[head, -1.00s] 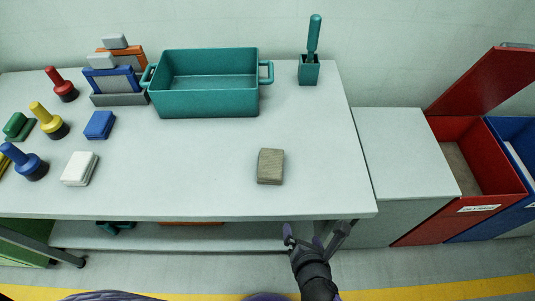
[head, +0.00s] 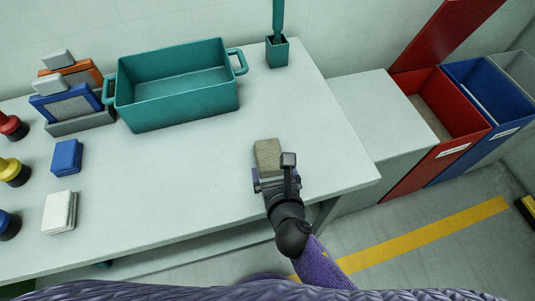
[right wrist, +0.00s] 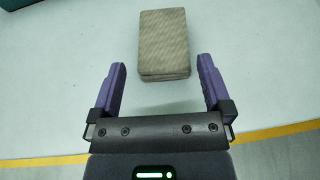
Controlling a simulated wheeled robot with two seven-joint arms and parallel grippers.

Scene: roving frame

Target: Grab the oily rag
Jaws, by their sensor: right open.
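The oily rag (head: 267,155) is a folded brownish-grey block of cloth lying flat near the front edge of the white table (head: 185,180). My right gripper (head: 272,180) is just in front of it in the head view, above the table edge. In the right wrist view the rag (right wrist: 163,42) lies ahead of the right gripper (right wrist: 162,80), roughly centred between its two purple fingers. The fingers are open with nothing between them, and the rag's near end is close to the fingertip line. My left gripper is not in view.
A teal bin (head: 180,90) stands at the back of the table, with a teal holder (head: 278,52) to its right. A blue cloth (head: 67,156) and a white cloth (head: 59,212) lie at left. A red open bin (head: 440,110) stands right of the table.

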